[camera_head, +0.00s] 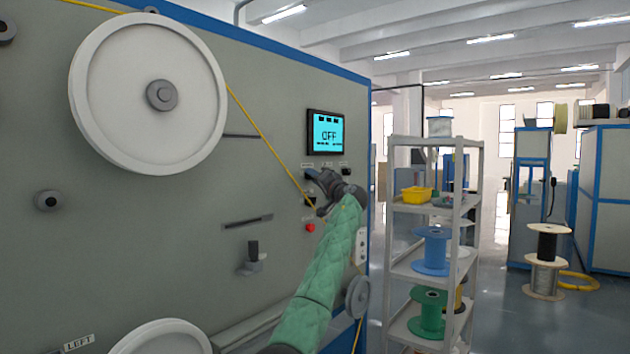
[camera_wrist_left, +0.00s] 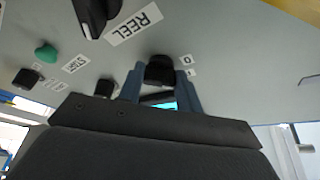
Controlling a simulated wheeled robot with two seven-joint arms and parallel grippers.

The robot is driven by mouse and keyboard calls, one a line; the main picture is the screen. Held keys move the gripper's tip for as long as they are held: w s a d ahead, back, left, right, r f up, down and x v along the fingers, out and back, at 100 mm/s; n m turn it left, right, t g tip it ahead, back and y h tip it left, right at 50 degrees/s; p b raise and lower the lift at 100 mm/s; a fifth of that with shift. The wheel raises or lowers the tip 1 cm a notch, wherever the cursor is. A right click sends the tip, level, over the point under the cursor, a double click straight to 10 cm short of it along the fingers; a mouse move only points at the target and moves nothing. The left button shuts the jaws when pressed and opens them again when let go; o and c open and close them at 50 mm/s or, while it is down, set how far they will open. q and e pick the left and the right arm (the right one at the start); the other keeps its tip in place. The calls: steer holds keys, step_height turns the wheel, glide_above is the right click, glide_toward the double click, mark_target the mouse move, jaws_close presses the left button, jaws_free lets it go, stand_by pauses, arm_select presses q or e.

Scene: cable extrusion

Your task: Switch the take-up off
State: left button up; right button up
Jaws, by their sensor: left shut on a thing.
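The take-up machine's grey panel (camera_head: 265,190) fills the left of the head view. Its screen (camera_head: 328,133) is lit cyan and reads OFF. My left gripper (camera_head: 318,188), on a green-sleeved arm, is at the controls below the screen. In the left wrist view, its two fingers are shut on a black knob (camera_wrist_left: 160,69), with small labels beside it, one reading 0. The gripper hides part of the controls in the head view. My right gripper is not in view.
A red button (camera_head: 310,228) lies just below the gripper. Other controls include a green button (camera_wrist_left: 46,53) and a black switch (camera_wrist_left: 95,14) by a REEL label. A yellow cable (camera_head: 262,132) runs down from the large white wheel (camera_head: 112,105). A shelf (camera_head: 399,208) with spools stands right.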

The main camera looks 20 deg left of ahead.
arm_select(q)
steer(key=shift+f, duration=0.1)
steer(key=o, duration=1)
steer(key=shift+w, duration=0.1)
steer(key=b+v, duration=0.1)
steer(key=v, duration=0.7)
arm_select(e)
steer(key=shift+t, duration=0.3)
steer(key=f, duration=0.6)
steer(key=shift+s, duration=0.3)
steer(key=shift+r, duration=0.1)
